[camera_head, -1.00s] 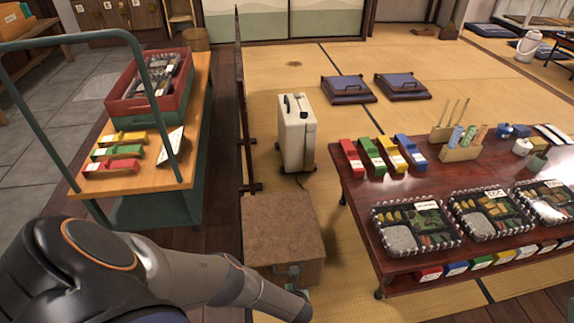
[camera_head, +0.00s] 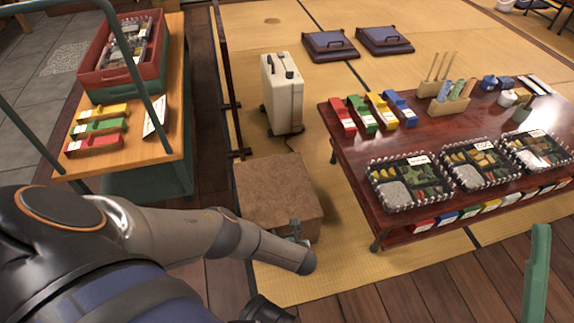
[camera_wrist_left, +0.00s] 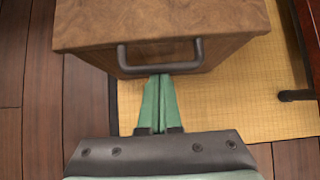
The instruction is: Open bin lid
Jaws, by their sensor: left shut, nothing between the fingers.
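The bin is a brown box (camera_head: 275,190) on the floor, with its flat lid down. It also shows in the left wrist view (camera_wrist_left: 165,22), with a dark bar handle (camera_wrist_left: 160,67) on its near side. My left gripper (camera_wrist_left: 160,78) is shut and empty, its green fingertips at the lower edge of the handle. I cannot tell whether they touch it. In the head view my left gripper (camera_head: 295,230) is at the near side of the box, partly hidden by my arm. My right gripper is not in view.
A low dark red table (camera_head: 345,155) with lunch trays stands to the right. A white suitcase (camera_head: 283,95) stands behind the box. A cart (camera_head: 175,100) with a red crate is at left. A green post (camera_head: 537,275) rises at lower right.

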